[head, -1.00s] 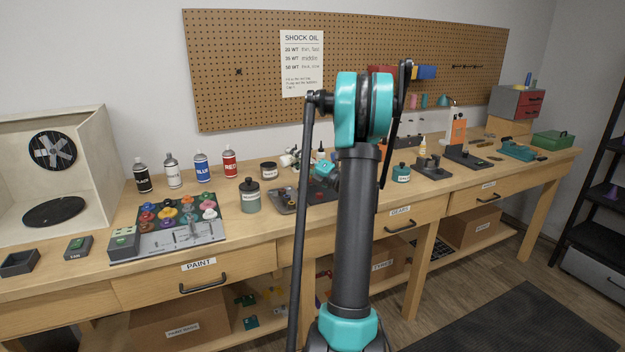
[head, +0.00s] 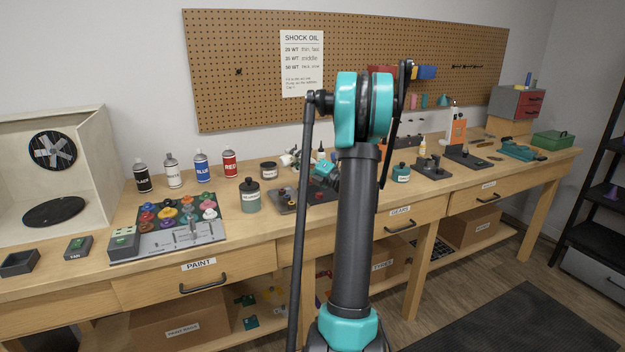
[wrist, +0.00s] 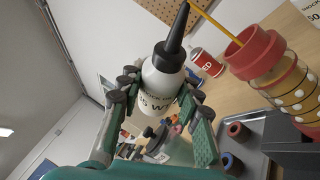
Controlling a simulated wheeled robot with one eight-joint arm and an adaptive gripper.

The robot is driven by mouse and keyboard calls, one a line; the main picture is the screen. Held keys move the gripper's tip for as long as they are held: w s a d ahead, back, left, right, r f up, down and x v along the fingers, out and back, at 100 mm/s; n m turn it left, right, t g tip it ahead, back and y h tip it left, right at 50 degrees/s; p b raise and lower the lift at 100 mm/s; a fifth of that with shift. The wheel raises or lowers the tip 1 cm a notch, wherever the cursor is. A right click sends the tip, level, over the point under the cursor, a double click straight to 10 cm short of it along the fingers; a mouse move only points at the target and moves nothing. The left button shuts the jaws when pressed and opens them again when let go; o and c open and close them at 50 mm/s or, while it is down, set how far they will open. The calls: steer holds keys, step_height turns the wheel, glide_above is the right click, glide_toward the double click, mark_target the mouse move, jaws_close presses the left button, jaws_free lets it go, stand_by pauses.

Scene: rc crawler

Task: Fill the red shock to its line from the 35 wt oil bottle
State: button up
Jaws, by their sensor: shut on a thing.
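My gripper (wrist: 161,84) is shut around a white bottle (wrist: 160,74) with a black cone nozzle (wrist: 177,30) in the wrist view. Its dark print, partly covered by the fingers, appears to end in "5 WT". A thin amber stream (wrist: 214,22) runs from beside the nozzle tip to the open top of the red shock (wrist: 252,52). The shock has a red collar and an amber, banded body (wrist: 295,92); the bottle is apart from it. I cannot make out the fill level against the line. In the head view my arm hides most of the gripper and the shock.
A red paint can (wrist: 207,62) stands behind. In the head view the bench holds spray cans, paint pots (head: 166,214) and a dark green jar (head: 250,195). A shock oil sheet (head: 302,62) hangs on the pegboard.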

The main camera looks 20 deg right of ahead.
mark_target(305, 153)
stand_by(0.4)
steer(key=n, duration=0.1)
steer(key=f+n+g, duration=0.1)
steer(key=n, duration=0.1)
steer(key=shift+d+g, duration=0.3)
steer(key=shift+d, duration=0.05)
steer(key=d+n, duration=0.1)
steer(key=d+r+n+g+h, duration=0.1)
steer(key=n, duration=0.1)
steer(key=shift+w+r+g, duration=0.15)
steer(key=shift+w+g, duration=0.05)
steer(key=shift+g, duration=0.1)
steer(key=n, duration=0.1)
steer(key=d+n+h, duration=0.1)
steer(key=shift+w+r+n+g, duration=0.1)
steer(key=shift+r+n+g, duration=0.2)
steer(key=shift+g, duration=0.1)
steer(key=shift+f, duration=0.1)
